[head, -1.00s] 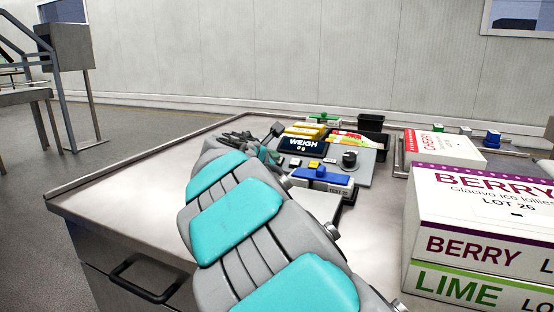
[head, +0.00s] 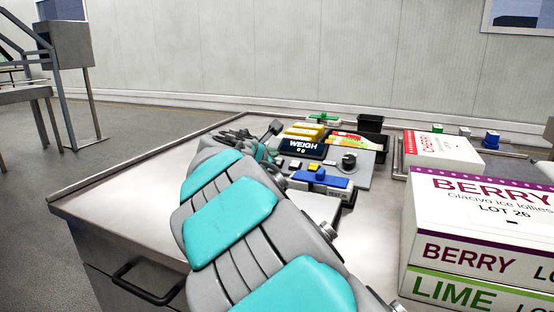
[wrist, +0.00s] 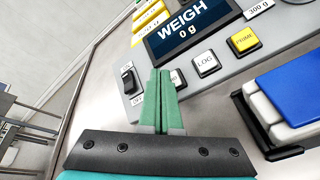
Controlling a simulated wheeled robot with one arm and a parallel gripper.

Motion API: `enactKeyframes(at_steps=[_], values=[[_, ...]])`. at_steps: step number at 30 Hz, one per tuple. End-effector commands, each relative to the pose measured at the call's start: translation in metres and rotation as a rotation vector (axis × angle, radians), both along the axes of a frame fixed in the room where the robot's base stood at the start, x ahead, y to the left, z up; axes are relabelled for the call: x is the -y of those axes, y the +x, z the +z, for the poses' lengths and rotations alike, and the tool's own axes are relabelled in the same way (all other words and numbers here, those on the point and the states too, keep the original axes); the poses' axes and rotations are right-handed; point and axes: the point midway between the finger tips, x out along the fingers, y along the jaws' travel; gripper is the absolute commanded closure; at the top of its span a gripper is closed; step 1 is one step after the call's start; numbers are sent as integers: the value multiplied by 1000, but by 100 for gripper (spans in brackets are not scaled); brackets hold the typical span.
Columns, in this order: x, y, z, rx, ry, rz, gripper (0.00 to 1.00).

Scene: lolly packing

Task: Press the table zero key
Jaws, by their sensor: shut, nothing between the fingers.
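The control panel (wrist: 225,62) carries a dark display (wrist: 190,28) reading "WEIGH 0 g"; the display also shows in the head view (head: 304,147). Below it is a row of square keys: a white LOG key (wrist: 205,63), a yellow PRIME key (wrist: 244,41), and a white key (wrist: 178,78) partly behind my fingers, its label mostly hidden. I see no key I can read as zero. My gripper (wrist: 160,74) is shut and empty, its green fingertips over the panel beside the partly hidden key. I cannot tell whether they touch it. In the head view my arm hides most of the gripper.
A black rocker switch (wrist: 129,80) is left of my fingers. A blue-topped block (wrist: 292,88) stands close on the right. A knob (head: 349,160) is on the panel. Berry (head: 480,220) and cherry (head: 440,150) boxes stand right. The table's left part is clear.

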Motion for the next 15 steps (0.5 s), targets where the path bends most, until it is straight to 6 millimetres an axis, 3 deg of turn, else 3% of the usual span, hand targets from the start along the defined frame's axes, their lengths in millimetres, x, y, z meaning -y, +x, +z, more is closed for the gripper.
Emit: enactKeyframes(at_steps=[7,15], values=[[0,-1,3,1,0,1,100],[-4,-10,24,1,2,-1,100]])
